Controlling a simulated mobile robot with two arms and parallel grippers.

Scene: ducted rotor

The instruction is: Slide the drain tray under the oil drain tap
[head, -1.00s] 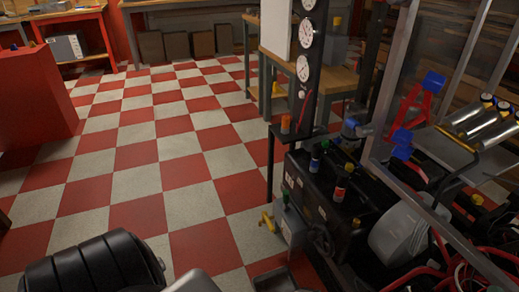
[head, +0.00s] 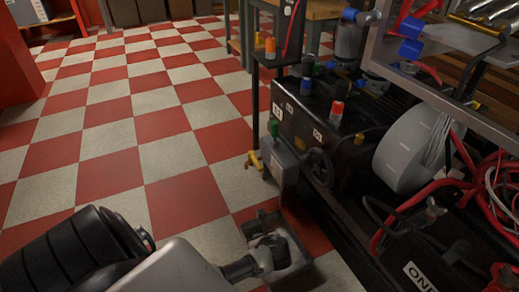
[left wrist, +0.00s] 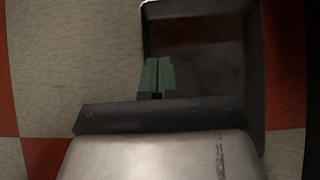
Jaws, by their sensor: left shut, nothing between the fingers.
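The drain tray (head: 268,221) is a dark, shallow open box on the floor at the lower middle of the head view. It fills much of the left wrist view (left wrist: 252,70). A yellow tap (head: 256,161) sits low on the grey box at the machine's near-left corner, beyond the tray; I take it for the oil drain tap. My left gripper (head: 272,241) points down over the tray. In the left wrist view its greenish fingers (left wrist: 157,63) are together, near the tray's left side, with nothing between them. Contact with the tray cannot be told. My right gripper is out of view.
Red hoses (head: 425,190) and cables lie at the right. The checkered floor (head: 130,150) to the left is clear. A wooden bench (head: 310,10) stands at the back.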

